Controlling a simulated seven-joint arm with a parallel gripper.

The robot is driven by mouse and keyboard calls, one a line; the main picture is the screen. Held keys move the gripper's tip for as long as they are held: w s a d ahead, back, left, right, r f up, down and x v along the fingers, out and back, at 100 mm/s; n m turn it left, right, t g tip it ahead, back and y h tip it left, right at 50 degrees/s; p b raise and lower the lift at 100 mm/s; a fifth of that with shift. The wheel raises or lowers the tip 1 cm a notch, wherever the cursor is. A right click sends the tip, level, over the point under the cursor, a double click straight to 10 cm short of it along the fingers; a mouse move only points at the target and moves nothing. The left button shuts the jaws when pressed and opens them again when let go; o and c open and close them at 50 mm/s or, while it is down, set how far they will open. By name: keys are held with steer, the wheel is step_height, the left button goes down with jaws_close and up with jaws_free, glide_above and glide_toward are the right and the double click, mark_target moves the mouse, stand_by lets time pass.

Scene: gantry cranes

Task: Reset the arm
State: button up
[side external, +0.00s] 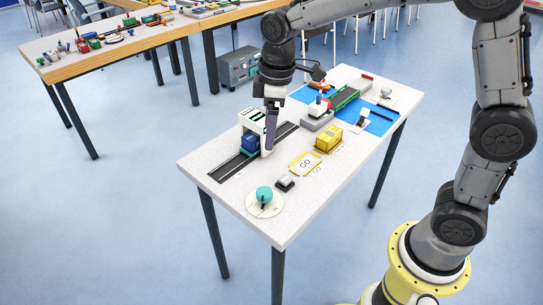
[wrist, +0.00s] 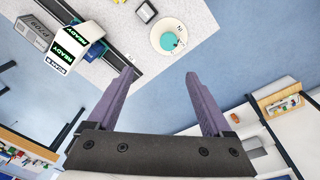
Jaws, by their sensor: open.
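My gripper (side external: 269,148) hangs pointing down over the small speckled table (side external: 235,200), in front of or above the white gantry (side external: 252,118) in the side view. In the wrist view my gripper (wrist: 161,74) has its purple fingers wide apart with nothing between them, only floor and table edge beyond. The white gantry with READY labels (wrist: 78,42) is up and left of the fingers there. A blue block (side external: 249,142) sits under the gantry on the dark track. How far the fingertips are from the gantry is hard to tell.
A turquoise knob on a white dial (side external: 264,197), a small grey button box (side external: 285,183), a yellow GO card (side external: 306,162) and a yellow container (side external: 328,138) stand on the table. A blue mat (side external: 380,122) holds model ship parts. Another cluttered table (side external: 110,52) stands behind.

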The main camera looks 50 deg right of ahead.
steer(key=s+d+r+m+t, duration=0.4)
steer(key=s+r, duration=0.5)
steer(key=s, duration=0.5)
steer(key=s+d+f+m, duration=0.2)
steer(key=s+f+m, duration=0.2)
steer(key=s, duration=0.5)
steer(key=shift+d+f+m, duration=0.2)
steer(key=shift+f+m, duration=0.1)
